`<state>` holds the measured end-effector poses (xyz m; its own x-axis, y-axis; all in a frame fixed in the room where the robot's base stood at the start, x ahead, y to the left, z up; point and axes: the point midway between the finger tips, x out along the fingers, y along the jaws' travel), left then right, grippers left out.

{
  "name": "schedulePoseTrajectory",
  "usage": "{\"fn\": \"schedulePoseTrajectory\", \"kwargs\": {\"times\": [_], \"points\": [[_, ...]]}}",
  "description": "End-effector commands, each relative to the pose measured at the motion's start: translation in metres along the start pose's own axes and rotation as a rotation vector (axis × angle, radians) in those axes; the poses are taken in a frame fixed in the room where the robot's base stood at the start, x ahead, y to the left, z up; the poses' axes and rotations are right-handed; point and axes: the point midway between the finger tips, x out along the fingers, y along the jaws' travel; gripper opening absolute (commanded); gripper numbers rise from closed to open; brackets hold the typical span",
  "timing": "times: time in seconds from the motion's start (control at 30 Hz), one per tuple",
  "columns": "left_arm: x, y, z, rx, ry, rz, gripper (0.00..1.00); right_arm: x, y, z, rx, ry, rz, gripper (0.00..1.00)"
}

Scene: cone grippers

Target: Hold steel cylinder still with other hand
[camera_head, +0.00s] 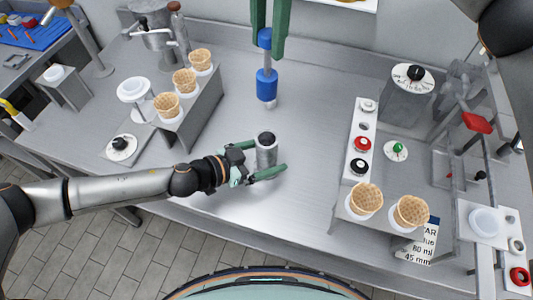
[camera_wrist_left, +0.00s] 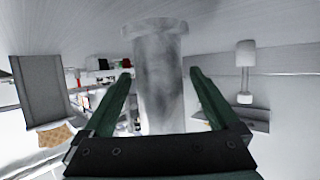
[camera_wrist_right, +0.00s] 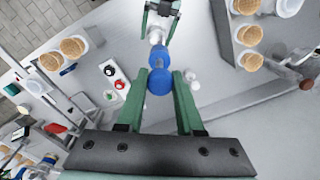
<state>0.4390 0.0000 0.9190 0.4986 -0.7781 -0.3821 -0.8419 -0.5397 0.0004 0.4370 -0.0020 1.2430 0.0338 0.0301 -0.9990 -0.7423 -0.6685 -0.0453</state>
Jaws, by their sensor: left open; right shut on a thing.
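The steel cylinder (camera_head: 266,154), grey with a dark top, stands upright near the table's front edge. My left gripper (camera_head: 265,158) is open, with one finger on each side of it. The cylinder (camera_wrist_left: 160,85) fills the middle of the left wrist view between the two fingers; whether they touch it I cannot tell. My right gripper (camera_head: 267,40) comes down from the top of the head view, shut on the upper blue end of a blue-and-silver tool (camera_head: 266,85). The tool is upright, behind the cylinder. It also shows in the right wrist view (camera_wrist_right: 160,82).
A grey stand with several waffle cones (camera_head: 184,81) is at the left. A rack with red and black knobs (camera_head: 361,144) and two more cones (camera_head: 411,211) are at the right. A dial box (camera_head: 408,90) stands behind. The table between the stands is mostly clear.

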Motion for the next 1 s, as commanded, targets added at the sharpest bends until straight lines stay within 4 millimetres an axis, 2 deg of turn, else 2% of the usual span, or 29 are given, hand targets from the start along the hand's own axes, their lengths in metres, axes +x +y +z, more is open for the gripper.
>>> {"fn": "schedulePoseTrajectory", "kwargs": {"times": [0.5, 1.0], "points": [[-0.017, 0.0, 0.0, -0.001, 0.0, 0.0, 0.94, 0.0, 0.0, 0.0, 0.0, 0.0, -0.001, 0.0], [-0.018, 0.0, 0.0, 0.0, 0.0, 0.0, 0.94, 0.0, 0.0, 0.0, 0.0, 0.0, -0.001, 0.0]]}}
